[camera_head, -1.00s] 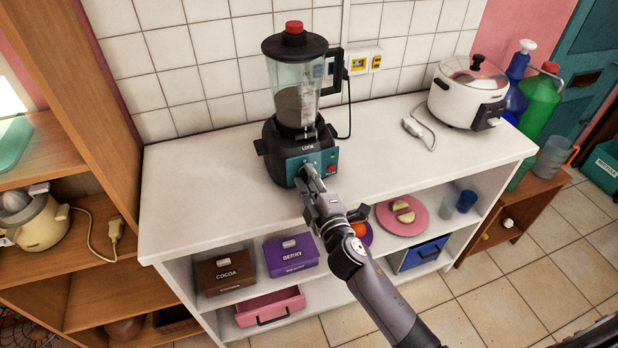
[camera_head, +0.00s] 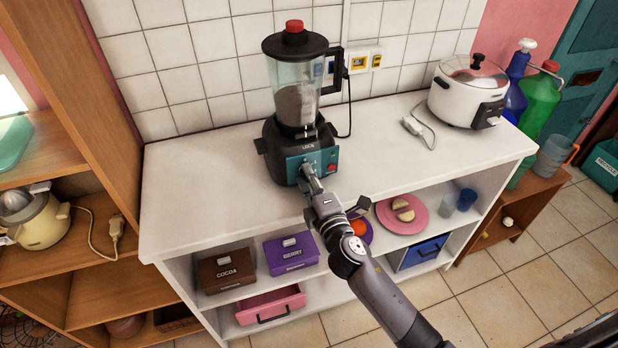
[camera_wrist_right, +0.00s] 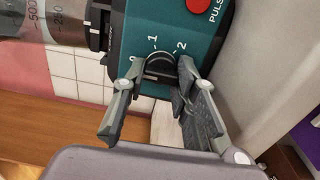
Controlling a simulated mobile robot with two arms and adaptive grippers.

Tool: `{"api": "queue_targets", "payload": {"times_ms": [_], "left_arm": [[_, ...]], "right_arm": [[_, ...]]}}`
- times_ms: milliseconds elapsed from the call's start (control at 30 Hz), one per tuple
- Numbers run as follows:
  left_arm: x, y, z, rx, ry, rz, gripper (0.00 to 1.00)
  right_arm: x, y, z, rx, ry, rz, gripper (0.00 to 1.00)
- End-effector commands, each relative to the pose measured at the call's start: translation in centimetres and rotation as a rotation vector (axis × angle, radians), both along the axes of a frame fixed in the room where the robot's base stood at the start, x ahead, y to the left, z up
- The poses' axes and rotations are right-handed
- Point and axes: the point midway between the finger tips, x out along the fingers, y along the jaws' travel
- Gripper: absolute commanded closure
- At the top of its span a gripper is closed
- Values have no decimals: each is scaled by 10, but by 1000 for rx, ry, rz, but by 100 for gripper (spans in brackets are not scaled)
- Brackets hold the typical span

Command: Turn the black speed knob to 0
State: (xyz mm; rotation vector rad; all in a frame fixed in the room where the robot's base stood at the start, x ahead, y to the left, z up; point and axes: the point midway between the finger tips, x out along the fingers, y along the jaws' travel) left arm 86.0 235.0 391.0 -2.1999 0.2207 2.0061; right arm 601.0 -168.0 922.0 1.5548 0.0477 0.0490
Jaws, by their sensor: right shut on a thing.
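The blender (camera_head: 298,105) stands on the white counter, its teal control panel (camera_head: 322,160) facing me. In the right wrist view the panel (camera_wrist_right: 135,22) appears turned sideways, with the marks 1 and 2 beside the black speed knob (camera_wrist_right: 160,66). My right gripper (camera_wrist_right: 158,76) is shut on the knob, one finger on each side. The fingers and palm hide part of the dial, and I cannot tell which mark the knob points to. In the head view my right gripper (camera_head: 309,174) covers the knob. My left gripper is not in view.
A red pulse button (camera_wrist_right: 198,4) sits beside the knob. A white cooker (camera_head: 465,95) and a plug (camera_head: 412,126) are on the counter's right. The counter's left (camera_head: 200,185) is clear. Boxes and a pink plate (camera_head: 420,222) are on the shelf below.

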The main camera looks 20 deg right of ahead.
Motion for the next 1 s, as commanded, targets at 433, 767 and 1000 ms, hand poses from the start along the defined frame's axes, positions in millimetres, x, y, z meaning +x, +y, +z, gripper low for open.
{"api": "queue_targets", "payload": {"times_ms": [433, 767, 1000], "left_arm": [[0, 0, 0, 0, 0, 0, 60], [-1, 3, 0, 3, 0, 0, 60], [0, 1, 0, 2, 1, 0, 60]], "right_arm": [[0, 0, -1, 0, 1, 1, 53], [-3, 0, -1, 1, 1, 1, 53], [-39, -2, -2, 2, 4, 1, 53]]}}
